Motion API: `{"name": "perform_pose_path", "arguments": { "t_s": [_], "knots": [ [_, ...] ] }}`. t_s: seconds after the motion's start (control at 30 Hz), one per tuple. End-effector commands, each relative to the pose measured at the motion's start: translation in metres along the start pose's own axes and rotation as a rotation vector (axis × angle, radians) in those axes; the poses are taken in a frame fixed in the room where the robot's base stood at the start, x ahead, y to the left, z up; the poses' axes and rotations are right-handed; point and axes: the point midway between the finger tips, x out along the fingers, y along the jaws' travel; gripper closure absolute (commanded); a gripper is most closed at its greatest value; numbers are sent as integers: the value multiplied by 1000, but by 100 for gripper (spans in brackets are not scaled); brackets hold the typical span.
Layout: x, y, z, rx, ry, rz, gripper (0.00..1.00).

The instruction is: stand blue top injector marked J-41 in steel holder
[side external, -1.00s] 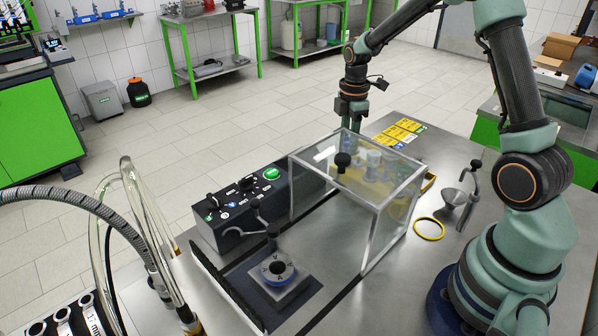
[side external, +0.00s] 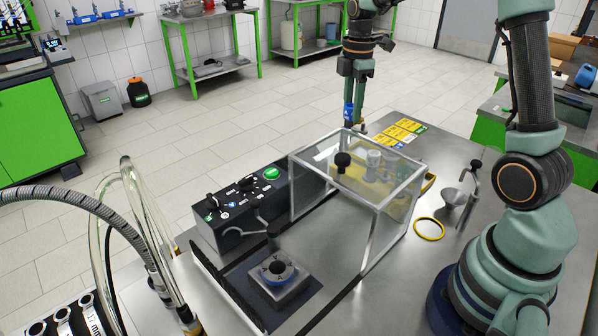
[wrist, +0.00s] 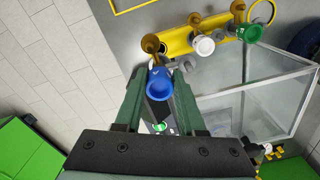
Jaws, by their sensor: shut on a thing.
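The blue top injector (side external: 349,113) hangs from my gripper (side external: 352,92), above and behind the clear box. In the wrist view its round blue top (wrist: 160,84) sits between the two fingertips (wrist: 160,74), with a brass-coloured tip beyond it. The gripper is shut on it, and no J-41 marking is readable. The likely steel holder (side external: 290,288) is a square block with a round, blue-ringed opening on a dark pad at the front.
The clear box (side external: 384,224) stands between the gripper and the holder. A yellow rack (wrist: 178,44) holds a white top injector (wrist: 203,46) and a green top one (wrist: 252,34). A black control box (side external: 240,207) with a lever stands left. A yellow ring (side external: 429,229) lies right.

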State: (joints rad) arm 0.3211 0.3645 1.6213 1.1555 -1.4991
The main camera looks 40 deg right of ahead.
Motion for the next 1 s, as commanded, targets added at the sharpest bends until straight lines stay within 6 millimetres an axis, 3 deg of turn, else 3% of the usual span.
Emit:
{"name": "perform_pose_path", "arguments": {
  "t_s": [0.1, 0.3, 0.67, 0.93, 1.0],
  "knots": [
    [-34, 2, 0, 0, 1, 9, 100],
    [-78, 1, 0, 0, 0, 7, 100],
    [-119, 1, 0, 0, 0, 4, 100],
    [-160, 1, 0, 0, 0, 5, 100],
    [-160, -4, -16, 10, 0, 1, 100]
  ]
}}
